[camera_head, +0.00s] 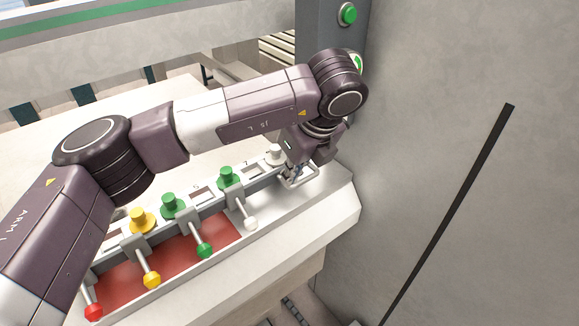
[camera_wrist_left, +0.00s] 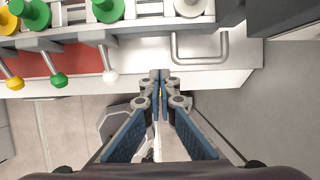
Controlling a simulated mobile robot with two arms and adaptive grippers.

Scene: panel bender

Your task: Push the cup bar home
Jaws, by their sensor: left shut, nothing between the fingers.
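The cup bar (camera_head: 203,195) is a long grey rail along the machine's table edge. It carries yellow, green and white round caps, and its left part is hidden behind my left arm. A metal U-shaped handle (camera_head: 301,178) is at its right end; the handle also shows in the left wrist view (camera_wrist_left: 200,61). My left gripper (camera_head: 288,181) is over the bar's right end, beside the handle. In the left wrist view its fingertips (camera_wrist_left: 160,75) are together and empty, left of the handle and below the white cap (camera_wrist_left: 190,6). Contact cannot be told. My right gripper is out of view.
Levers with red (camera_head: 93,312), yellow (camera_head: 152,281), green (camera_head: 204,250) and white (camera_head: 251,223) balls stick out over a red strip (camera_head: 180,265). A grey wall (camera_head: 460,130) stands close on the right. A green button (camera_head: 348,14) is on the post above.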

